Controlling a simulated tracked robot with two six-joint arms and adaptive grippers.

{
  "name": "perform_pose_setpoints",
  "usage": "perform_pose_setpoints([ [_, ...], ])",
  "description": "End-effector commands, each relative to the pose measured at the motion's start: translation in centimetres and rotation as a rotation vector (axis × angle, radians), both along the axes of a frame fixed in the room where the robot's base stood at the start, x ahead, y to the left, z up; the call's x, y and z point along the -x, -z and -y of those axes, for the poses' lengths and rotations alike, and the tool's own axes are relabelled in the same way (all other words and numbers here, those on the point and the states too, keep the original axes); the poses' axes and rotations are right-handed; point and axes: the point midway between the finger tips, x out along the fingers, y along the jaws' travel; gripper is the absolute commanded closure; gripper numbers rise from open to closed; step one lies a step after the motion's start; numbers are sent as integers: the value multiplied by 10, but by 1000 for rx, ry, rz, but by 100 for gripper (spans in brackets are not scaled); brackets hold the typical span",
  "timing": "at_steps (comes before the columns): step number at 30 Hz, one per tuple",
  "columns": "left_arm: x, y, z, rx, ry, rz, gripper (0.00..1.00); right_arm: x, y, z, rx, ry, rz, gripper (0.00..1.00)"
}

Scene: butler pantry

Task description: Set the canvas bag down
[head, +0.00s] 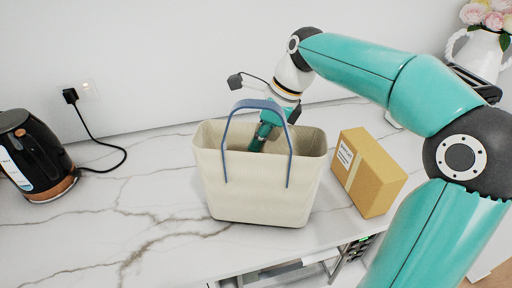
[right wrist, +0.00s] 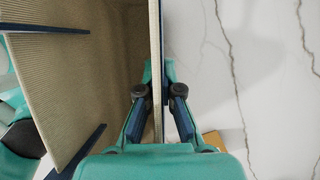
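The canvas bag (head: 255,190) is cream with blue handles (head: 226,140). It appears upright on the marble counter in the head view, its base close to the front edge; I cannot tell if it rests its full weight there. My right gripper (head: 266,132) reaches down at the bag's far rim, one finger showing inside the opening. In the right wrist view, the gripper (right wrist: 158,88) has a finger on each side of the bag's wall (right wrist: 155,40), with the tips closed against it. The bag's inside is mostly hidden. My left gripper is not in view.
A cardboard box (head: 365,172) stands close to the right of the bag. A black kettle (head: 35,155) stands at the far left, its cord running to a wall socket (head: 88,90). A white pitcher with flowers (head: 480,50) is at the back right.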

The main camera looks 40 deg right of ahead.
Motion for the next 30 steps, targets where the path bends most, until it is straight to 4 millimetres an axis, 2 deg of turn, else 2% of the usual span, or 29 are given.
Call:
perform_pose_setpoints([
  [3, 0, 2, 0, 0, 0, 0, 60, 1, 12, 0, -1, 2, 0, 100],
  [13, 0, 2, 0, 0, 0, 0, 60, 1, 15, 0, 0, 2, 1, 100],
  [15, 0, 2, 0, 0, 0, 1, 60, 1, 15, 1, -1, 2, -1, 85],
  [18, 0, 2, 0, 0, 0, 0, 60, 1, 15, 1, -1, 2, -1, 69],
  [30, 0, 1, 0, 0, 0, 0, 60, 2, 9, 2, 1, 3, 2, 69],
])
